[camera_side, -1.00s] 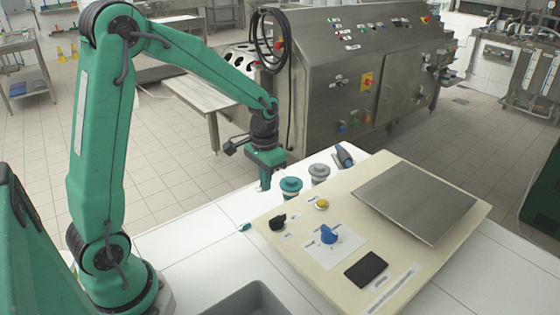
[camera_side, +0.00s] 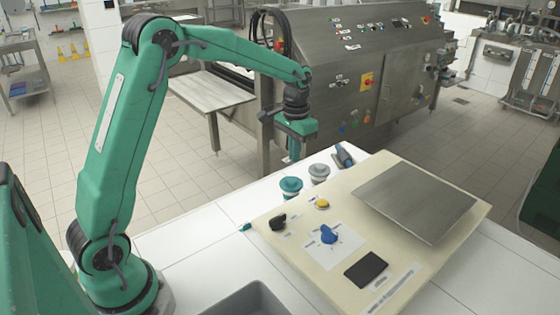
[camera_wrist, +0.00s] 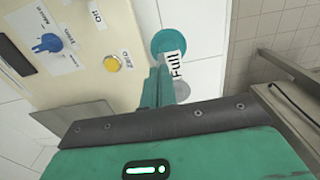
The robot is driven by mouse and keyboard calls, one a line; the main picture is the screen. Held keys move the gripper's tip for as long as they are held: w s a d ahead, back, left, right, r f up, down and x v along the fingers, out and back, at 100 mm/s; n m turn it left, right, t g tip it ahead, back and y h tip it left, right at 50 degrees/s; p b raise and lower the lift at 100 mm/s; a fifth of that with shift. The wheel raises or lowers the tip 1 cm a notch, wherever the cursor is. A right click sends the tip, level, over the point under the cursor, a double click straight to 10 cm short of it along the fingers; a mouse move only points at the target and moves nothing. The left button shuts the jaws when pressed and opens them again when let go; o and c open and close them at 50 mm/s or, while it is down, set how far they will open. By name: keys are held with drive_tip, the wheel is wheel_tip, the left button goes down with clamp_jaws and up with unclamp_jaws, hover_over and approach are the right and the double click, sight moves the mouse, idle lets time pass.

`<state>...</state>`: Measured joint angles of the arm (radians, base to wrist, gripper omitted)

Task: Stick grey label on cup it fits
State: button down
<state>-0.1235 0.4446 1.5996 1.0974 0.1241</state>
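A pale label (camera_wrist: 174,66) reading "Full" shows in the wrist view, against the finger of my gripper (camera_wrist: 162,82). My gripper (camera_side: 293,156) is shut on this label and points down. In the side view it hangs above and behind the cups, and the label cannot be made out there. A teal cup (camera_side: 290,187) stands on the white table left of a grey cup (camera_side: 319,173). In the wrist view the teal cup (camera_wrist: 168,42) lies beyond the label, and the grey cup (camera_wrist: 181,92) is partly hidden by my gripper.
A cream panel (camera_side: 300,262) with a blue knob (camera_side: 328,235), yellow button (camera_side: 322,203) and metal plate (camera_side: 416,200) lies in front and right of the cups. A blue-grey tool (camera_side: 344,156) lies behind the grey cup. A grey bin (camera_side: 250,300) stands at the front.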

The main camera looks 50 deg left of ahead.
sight(295, 182)
drive_tip(key=shift+w+r, duration=0.15)
drive_tip(key=shift+w, duration=0.05)
drive_tip(key=shift+f, duration=0.2)
drive_tip(key=shift+f, duration=3.1)
drive_tip(key=shift+f, duration=0.25)
drive_tip(key=c, duration=1.6)
unclamp_jaws()
drive_tip(key=shift+c, duration=0.2)
drive_tip(key=shift+r, duration=3.9)
